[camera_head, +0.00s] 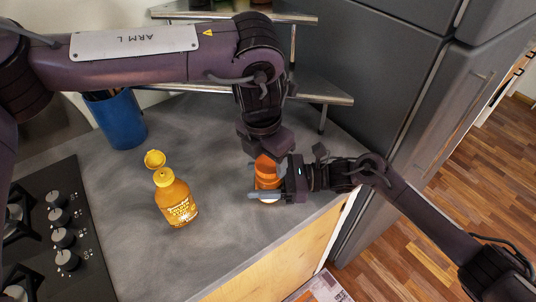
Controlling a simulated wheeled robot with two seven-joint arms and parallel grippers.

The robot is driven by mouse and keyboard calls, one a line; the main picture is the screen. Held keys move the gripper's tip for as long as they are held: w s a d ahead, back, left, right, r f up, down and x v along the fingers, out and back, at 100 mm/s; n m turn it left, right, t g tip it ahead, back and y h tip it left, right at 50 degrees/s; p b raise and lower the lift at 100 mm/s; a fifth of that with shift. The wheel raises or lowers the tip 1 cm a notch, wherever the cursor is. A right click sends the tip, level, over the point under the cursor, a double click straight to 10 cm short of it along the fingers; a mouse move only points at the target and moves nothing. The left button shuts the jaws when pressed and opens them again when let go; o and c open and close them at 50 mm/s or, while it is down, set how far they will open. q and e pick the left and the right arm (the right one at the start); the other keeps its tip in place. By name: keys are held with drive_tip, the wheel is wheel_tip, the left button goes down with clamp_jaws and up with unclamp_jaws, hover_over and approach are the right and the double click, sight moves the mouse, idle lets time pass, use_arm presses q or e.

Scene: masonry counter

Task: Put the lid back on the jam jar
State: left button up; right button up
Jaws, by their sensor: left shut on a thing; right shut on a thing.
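The jam jar (267,182) is orange-brown and stands upright on the grey counter near its right front part. My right gripper (264,195) reaches in from the right and is shut around the jar's lower body. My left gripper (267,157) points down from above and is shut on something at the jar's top. That is probably the lid, but the fingers hide it, and I cannot tell whether it touches the rim.
A yellow squeeze bottle (176,200) with its cap flipped open stands left of the jar. A blue container (118,119) is at the back left, and a stove with knobs (60,218) at the far left. A metal shelf (322,92) stands behind. The counter's middle is clear.

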use_arm(q)
drive_tip(key=shift+f, duration=0.55)
idle(0.4)
use_arm(e)
clamp_jaws()
use_arm(q)
drive_tip(key=m, duration=0.5)
drive_tip(key=shift+w+a+g, duration=0.1)
drive_tip(key=shift+g, duration=0.2)
drive_tip(key=m, duration=0.4)
drive_tip(key=shift+m, duration=0.3)
drive_tip(key=m+g, duration=0.1)
drive_tip(key=m, duration=0.5)
drive_tip(key=shift+w, duration=0.15)
drive_tip(key=m, duration=0.7)
drive_tip(key=shift+g, duration=0.3)
drive_tip(key=o, duration=0.9)
drive_tip(key=shift+o, duration=0.2)
